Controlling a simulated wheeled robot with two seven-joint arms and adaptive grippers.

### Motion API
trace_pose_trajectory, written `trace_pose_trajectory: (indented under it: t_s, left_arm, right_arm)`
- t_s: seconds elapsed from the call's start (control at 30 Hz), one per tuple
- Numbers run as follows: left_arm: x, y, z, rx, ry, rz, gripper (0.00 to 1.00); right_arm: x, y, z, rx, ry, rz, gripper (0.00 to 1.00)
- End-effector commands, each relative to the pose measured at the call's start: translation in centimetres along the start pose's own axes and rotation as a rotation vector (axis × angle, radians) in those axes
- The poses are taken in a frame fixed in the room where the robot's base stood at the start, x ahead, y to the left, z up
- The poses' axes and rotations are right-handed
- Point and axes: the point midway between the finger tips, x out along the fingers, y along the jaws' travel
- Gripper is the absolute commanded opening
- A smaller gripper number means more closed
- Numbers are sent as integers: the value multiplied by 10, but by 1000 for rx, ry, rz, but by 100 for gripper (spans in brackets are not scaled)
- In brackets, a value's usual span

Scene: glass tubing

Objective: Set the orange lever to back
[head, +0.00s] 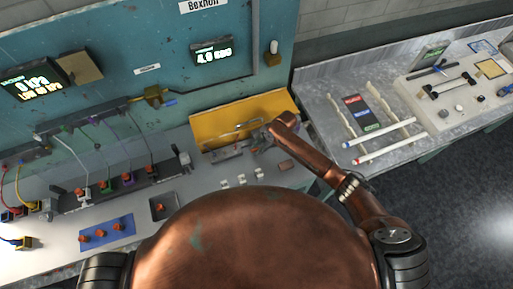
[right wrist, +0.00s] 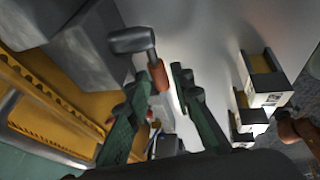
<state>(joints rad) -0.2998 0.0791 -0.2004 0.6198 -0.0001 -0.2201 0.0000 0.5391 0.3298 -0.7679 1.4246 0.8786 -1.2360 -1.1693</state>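An orange lever grip (right wrist: 158,75) on a grey metal piece shows in the right wrist view. It lies between the tips of my right gripper (right wrist: 165,92), whose two green fingers are apart on either side of it. I cannot tell whether either finger touches it. In the head view my right gripper (head: 262,140) is low over the bench in front of the yellow panel; it is small there, and I cannot make out the lever beside it. My left gripper is not in view.
The yellow panel (head: 228,118) stands behind the gripper. Small white-and-dark blocks (right wrist: 264,90) sit to the right in the wrist view. A blue plate (head: 107,233) with orange knobs is at the left of the bench. A side table (head: 385,75) holds rods and tools.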

Motion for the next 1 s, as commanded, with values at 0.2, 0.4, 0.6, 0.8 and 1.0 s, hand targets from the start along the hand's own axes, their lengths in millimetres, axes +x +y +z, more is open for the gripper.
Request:
trace_pose_trajectory:
  t_s: [0.2,0.4,0.6,0.8,1.0]
  left_arm:
    - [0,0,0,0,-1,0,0]
    - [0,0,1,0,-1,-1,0]
    - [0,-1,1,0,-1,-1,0]
    - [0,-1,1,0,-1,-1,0]
    - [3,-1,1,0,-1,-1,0]
  right_arm:
    - [0,0,0,1,0,0,10]
    - [0,0,0,1,0,0,0]
    - [0,0,0,1,0,-1,0]
    - [0,-1,1,2,0,-1,0]
    - [-1,-1,2,6,19,1,0]
